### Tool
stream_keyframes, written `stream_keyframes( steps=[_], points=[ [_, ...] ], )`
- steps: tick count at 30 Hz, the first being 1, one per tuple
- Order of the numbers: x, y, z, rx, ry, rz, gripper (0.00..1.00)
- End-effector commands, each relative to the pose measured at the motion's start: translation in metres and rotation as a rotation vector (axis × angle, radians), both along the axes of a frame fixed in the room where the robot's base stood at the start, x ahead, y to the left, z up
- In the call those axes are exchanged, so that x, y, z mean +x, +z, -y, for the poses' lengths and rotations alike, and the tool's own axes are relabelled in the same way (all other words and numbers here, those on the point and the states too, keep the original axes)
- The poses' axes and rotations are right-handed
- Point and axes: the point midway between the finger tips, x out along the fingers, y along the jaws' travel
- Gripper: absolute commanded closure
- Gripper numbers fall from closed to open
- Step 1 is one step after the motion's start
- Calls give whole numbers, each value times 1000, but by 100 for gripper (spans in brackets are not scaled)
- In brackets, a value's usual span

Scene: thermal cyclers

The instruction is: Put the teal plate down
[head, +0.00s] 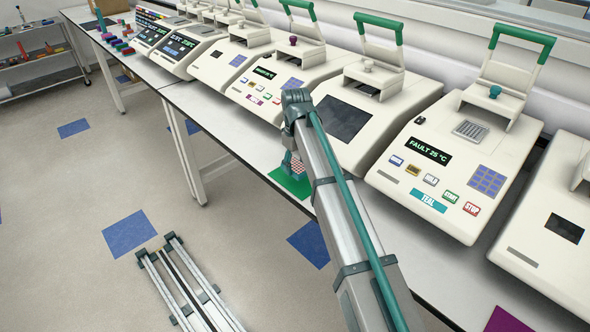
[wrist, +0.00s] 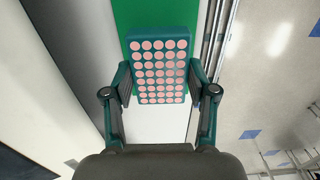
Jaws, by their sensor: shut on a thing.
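The teal plate (wrist: 160,95) has rows of pink round wells and sits between the two fingers of my gripper (wrist: 163,84) in the wrist view. My gripper is shut on its sides. In the head view the plate (head: 297,168) shows small at the end of my arm, over or on a green mat (head: 290,184) at the bench's front edge. The green mat (wrist: 150,18) also shows behind the plate in the wrist view. I cannot tell whether the plate touches the mat.
Several cream thermal cyclers with raised lids line the bench (head: 232,140). One cycler (head: 455,160) reads "FAULT 25 °C" and carries a "TEAL" label. A purple mat (head: 510,322) lies at the bench's lower right. Small coloured blocks (head: 118,42) sit at the far left end.

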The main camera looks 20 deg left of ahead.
Motion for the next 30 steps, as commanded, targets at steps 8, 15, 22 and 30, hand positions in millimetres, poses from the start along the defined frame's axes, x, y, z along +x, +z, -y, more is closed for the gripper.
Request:
stream_keyframes(
  steps=[8, 15, 22, 30],
  points=[
    [6, -25, -4, -1, 0, -2, 82],
    [6, -40, -5, 0, 0, 0, 82],
    [6, -42, -5, 0, 0, 0, 82],
    [6, -43, -5, 0, 0, 0, 18]
  ],
)
